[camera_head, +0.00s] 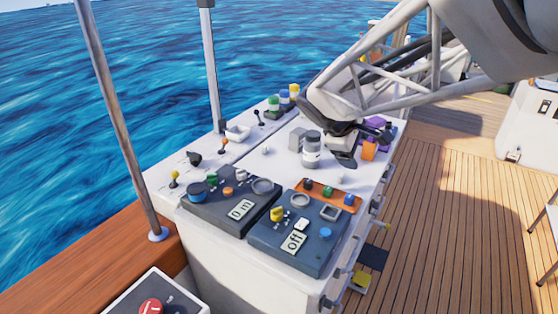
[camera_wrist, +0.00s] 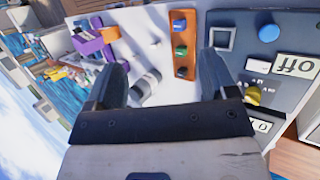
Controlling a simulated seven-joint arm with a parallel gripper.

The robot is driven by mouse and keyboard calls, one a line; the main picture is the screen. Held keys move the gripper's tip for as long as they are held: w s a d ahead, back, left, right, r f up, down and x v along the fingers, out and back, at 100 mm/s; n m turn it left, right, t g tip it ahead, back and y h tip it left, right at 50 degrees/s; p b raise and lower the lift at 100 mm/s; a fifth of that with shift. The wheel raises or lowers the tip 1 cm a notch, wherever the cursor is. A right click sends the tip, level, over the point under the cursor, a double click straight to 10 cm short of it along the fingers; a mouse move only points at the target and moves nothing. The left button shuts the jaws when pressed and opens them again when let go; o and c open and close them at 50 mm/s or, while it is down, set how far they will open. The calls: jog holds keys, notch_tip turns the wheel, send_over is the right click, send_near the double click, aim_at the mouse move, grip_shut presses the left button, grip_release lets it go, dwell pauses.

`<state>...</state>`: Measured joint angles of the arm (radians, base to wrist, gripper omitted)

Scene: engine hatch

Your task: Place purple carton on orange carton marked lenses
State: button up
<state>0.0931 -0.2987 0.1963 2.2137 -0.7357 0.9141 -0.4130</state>
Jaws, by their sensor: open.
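An orange carton (camera_head: 369,150) stands near the right edge of the white hatch top, and it also shows in the wrist view (camera_wrist: 111,34). No marking on it is readable. Purple shapes (camera_head: 384,136) sit just behind it; in the wrist view, a purple block (camera_wrist: 88,46) lies beside the orange carton. I cannot tell whether the purple parts are one carton or more. My gripper (camera_head: 344,146) is low over the hatch top, just left of the orange carton. Its dark fingers are spread in the wrist view (camera_wrist: 166,62), with nothing held between them.
A grey and white cylinder (camera_head: 311,150) stands left of my gripper, close to it. Dark control panels (camera_head: 300,243) with knobs fill the near end, with an orange switch strip (camera_head: 333,194). Green and yellow items (camera_head: 283,100) stand at the far left edge. Wooden deck lies right.

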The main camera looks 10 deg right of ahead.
jog(key=s+a+f+m+y, duration=0.1)
jog(key=s+a+m+y, duration=0.2)
jog(key=s+a, duration=0.4)
jog(key=s+a+f+m+y, duration=0.1)
jog(key=s+a+m+y, duration=0.2)
jog(key=s, duration=1)
jog(key=a+m, duration=0.2)
jog(key=a, duration=0.1)
jog(key=shift+s+a+f+m+t+y, duration=0.25)
jog(key=shift+s+a+m+t+y, duration=0.05)
jog(key=shift+s+a+m, duration=0.1)
